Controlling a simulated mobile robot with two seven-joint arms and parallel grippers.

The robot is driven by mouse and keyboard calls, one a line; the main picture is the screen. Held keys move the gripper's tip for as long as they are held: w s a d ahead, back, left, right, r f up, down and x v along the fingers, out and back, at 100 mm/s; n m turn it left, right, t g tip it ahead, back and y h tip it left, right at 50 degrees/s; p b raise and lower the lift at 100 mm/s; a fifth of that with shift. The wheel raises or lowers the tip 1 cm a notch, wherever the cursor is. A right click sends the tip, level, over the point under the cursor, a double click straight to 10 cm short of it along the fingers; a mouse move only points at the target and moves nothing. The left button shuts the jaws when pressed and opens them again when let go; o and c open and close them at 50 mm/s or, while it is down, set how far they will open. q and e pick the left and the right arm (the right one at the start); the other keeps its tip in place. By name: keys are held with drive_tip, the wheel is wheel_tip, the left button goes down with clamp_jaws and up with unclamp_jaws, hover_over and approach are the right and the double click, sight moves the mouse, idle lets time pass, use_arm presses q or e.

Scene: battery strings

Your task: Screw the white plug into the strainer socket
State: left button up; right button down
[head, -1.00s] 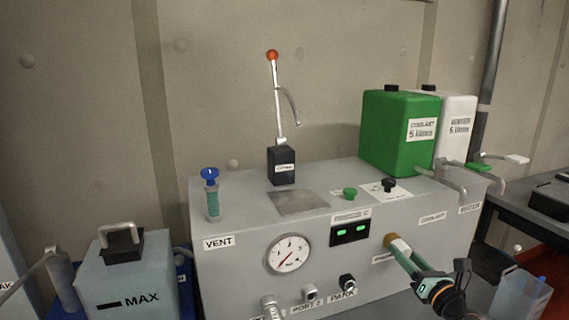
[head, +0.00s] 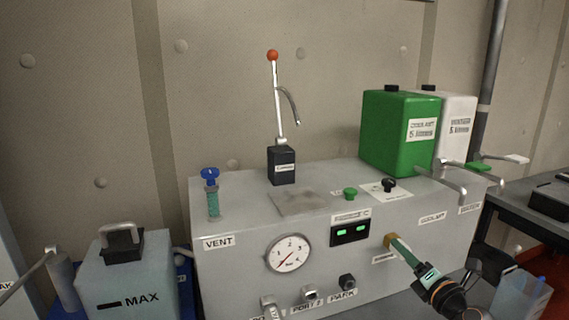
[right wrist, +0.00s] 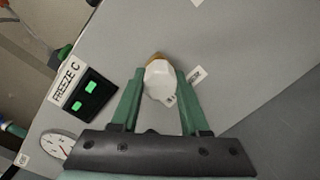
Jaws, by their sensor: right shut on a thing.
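The white plug (right wrist: 160,82) shows in the right wrist view between the green fingers of my right gripper (right wrist: 160,88), which is shut on it. A brass-coloured socket (right wrist: 157,57) shows just behind the plug, in line with it. How deep the plug sits in it cannot be told. In the head view the brass socket (head: 388,240) is on the front face of the grey cabinet, and my right gripper (head: 398,246) reaches it from the lower right. The finger hides the plug there. My left gripper is not in view.
The grey cabinet (head: 232,275) carries a gauge (head: 288,253), a display with green lights (head: 350,232) and a PARK port (head: 347,282). Green (head: 385,135) and white (head: 458,125) canisters stand on top.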

drive_tip(key=shift+w+r, duration=0.1)
drive_tip(key=shift+r, duration=0.15)
drive_tip(key=c, duration=0.8)
unclamp_jaws()
drive_tip(key=shift+o, duration=0.7)
drive_tip(key=shift+w+f, duration=0.15)
drive_tip(key=o, duration=0.3)
drive_tip(key=shift+o, duration=0.2)
drive_tip(key=shift+a+f, duration=0.1)
drive_tip(key=shift+v, duration=2.6)
